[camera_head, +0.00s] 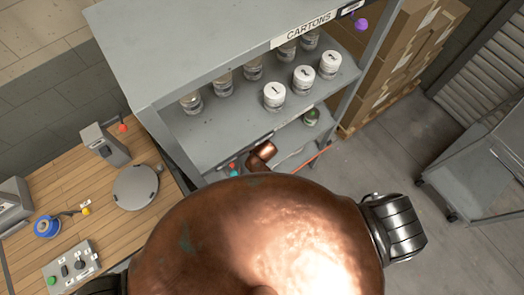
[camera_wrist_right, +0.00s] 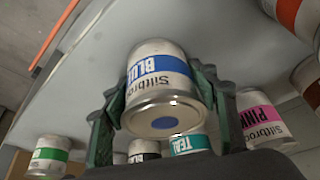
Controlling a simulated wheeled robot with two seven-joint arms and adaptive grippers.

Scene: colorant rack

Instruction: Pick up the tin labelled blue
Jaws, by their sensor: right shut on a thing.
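The tin labelled blue (camera_wrist_right: 160,75), white with a blue band and a blue dot on its near end, is in the middle of the right wrist view. Its lettering appears upside down there. My right gripper (camera_wrist_right: 158,88) has its dark green fingers on both sides of this tin and is shut on it. I cannot tell whether the tin is clear of the shelf. In the head view the blue tin and the right gripper are hidden. My left gripper is not in view.
Near the held tin are a pink tin (camera_wrist_right: 260,118), a teal tin (camera_wrist_right: 188,145), a black-labelled tin (camera_wrist_right: 145,150) and a green tin (camera_wrist_right: 48,155). The grey rack (camera_head: 185,50) holds several white-lidded jars (camera_head: 274,95) above. A wooden bench (camera_head: 75,190) stands left.

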